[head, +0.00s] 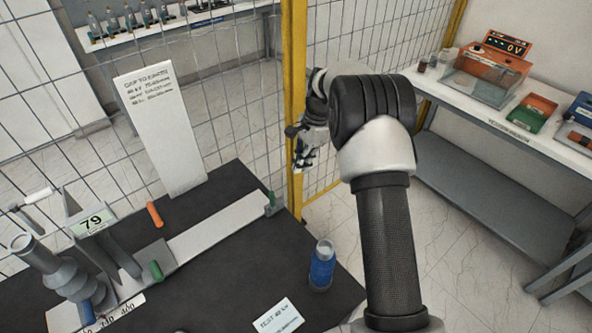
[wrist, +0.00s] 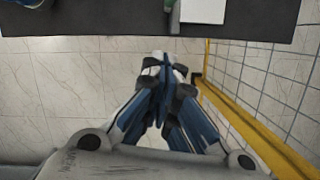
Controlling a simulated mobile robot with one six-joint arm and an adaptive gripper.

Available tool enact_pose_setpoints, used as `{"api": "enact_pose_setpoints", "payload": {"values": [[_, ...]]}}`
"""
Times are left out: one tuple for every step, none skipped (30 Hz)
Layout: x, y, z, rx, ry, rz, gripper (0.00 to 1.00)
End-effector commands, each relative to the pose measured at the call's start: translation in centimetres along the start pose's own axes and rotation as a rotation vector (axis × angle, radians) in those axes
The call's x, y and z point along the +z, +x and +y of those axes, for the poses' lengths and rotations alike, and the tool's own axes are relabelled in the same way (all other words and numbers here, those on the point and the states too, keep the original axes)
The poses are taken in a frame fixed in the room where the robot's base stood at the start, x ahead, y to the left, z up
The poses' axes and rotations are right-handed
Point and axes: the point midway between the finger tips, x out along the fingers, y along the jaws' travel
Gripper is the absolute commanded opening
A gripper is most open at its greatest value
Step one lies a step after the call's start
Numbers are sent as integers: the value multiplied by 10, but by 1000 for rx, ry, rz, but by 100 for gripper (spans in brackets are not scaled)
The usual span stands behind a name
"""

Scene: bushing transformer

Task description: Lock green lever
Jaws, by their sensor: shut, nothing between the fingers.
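A green handle (head: 156,270) stands at the left end of the pale rail (head: 215,232) on the dark table, near the grey bushing fixture. A second green piece (head: 271,199) stands upright at the rail's right end. I cannot tell which is the lever. A green piece also shows at the table edge in the wrist view (wrist: 174,14), beside a white plate. My gripper (head: 300,168) is shut and empty, off the table's far right corner and apart from both. In the wrist view my gripper (wrist: 164,62) points toward the table edge, over the floor.
The dark table (head: 235,270) also holds a grey ribbed bushing (head: 72,278), an orange handle (head: 154,214), a blue-filled bottle (head: 322,266) and a white sign board (head: 160,130). A yellow post (head: 294,90) with mesh fence stands close beside my gripper. A side bench (head: 500,120) is at right.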

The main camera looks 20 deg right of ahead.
Motion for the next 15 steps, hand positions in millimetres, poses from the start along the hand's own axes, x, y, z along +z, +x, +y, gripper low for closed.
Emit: {"api": "enact_pose_setpoints", "payload": {"values": [[0,13,1,4,0,-1,0],[0,20,1,5,0,-2,0],[0,28,1,4,0,-1,0],[0,35,1,4,0,-1,0],[0,42,1,5,0,-2,0],[0,51,1,4,0,-2,0],[0,58,1,4,0,-2,0],[0,64,1,4,0,-2,0],[0,72,1,3,0,-2,0],[0,78,1,4,0,-2,0],[0,84,1,3,0,-2,0],[6,86,0,1,-3,-1,0],[12,85,0,0,-4,-1,0],[16,86,0,0,-4,0,0],[22,87,0,0,-3,0,0]]}}
